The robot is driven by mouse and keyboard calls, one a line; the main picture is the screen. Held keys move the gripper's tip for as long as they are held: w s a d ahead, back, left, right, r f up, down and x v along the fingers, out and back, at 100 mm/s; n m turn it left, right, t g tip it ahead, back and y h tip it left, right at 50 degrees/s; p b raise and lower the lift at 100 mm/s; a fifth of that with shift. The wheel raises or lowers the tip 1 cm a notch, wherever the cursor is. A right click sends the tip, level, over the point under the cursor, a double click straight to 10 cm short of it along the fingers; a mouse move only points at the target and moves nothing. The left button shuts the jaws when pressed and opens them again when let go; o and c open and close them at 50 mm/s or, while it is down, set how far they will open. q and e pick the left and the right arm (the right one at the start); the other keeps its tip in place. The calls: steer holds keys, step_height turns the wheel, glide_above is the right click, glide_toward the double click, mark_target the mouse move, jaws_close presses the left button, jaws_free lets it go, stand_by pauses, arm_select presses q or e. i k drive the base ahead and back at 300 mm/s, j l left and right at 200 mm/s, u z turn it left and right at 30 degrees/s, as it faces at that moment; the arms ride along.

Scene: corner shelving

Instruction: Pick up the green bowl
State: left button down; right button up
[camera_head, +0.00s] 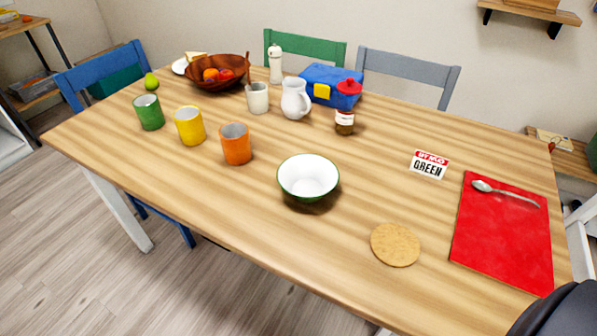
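The green bowl (309,178) stands upright on the wooden table (350,250), near the middle of its front half. It is green outside with a green rim, and white and empty inside. Neither of my grippers shows in the head view. A dark rounded shape, which may be part of my arm, shows at the bottom right corner.
An orange cup (236,145), yellow cup (189,126) and green cup (148,112) stand left of the bowl. A cork coaster (395,245) and red mat (498,245) with a spoon (505,192) lie right. Table around the bowl is clear.

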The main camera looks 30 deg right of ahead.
mark_target(308, 178)
steer(key=i+j+z, duration=0.1)
steer(key=i+z, duration=0.15)
steer(key=z, duration=0.25)
steer(key=i+j+z, duration=0.2)
steer(key=z, duration=0.25)
steer(key=i+j+z, duration=0.15)
steer(key=z, duration=0.35)
steer(key=i+j+z, duration=0.1)
steer(key=j+z, duration=0.35)
